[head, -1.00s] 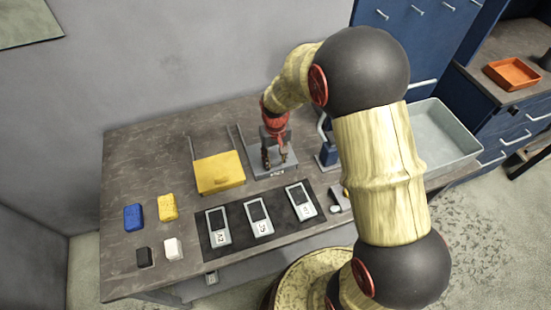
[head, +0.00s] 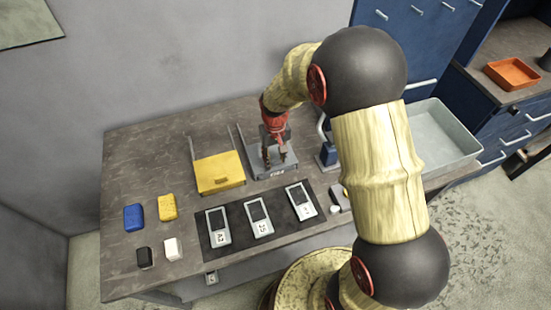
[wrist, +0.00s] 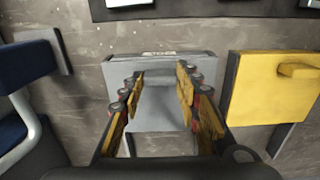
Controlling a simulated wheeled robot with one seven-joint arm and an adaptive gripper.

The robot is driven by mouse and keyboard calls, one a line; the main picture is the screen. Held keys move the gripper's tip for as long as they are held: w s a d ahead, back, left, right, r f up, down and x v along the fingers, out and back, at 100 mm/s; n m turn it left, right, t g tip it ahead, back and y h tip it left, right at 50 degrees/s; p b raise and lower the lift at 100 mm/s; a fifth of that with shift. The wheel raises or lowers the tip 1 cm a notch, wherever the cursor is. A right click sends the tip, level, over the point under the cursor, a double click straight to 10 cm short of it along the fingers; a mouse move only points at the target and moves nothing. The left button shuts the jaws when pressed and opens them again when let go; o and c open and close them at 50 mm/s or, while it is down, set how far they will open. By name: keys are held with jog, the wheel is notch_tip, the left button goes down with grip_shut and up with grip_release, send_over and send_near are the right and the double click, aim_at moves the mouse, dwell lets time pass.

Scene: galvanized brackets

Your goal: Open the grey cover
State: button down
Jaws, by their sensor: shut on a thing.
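The grey cover (head: 258,170) lies on the bench to the right of a yellow cover (head: 218,172). A label shows along its front edge. In the wrist view the grey cover (wrist: 160,118) fills the middle, below and between my fingers. My gripper (head: 275,160) points down over the grey cover and is shut on it; in the wrist view my gripper (wrist: 158,75) has a finger at each side of a grey part. The exact spot of the grip is partly hidden by the fingers.
A blue device (head: 327,154) stands close to the right of the grey cover. A black mat (head: 240,237) with several grey meters lies in front. A grey bin (head: 443,140) is at the right. Blue, yellow, black and white blocks lie at the left.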

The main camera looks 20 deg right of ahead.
jog(key=w+p, duration=0.1)
jog(key=w, duration=1)
jog(key=c, duration=1.3)
grip_release()
jog(key=shift+o, duration=0.2)
jog(key=shift+r, duration=0.1)
notch_tip(320, 180, up, 12)
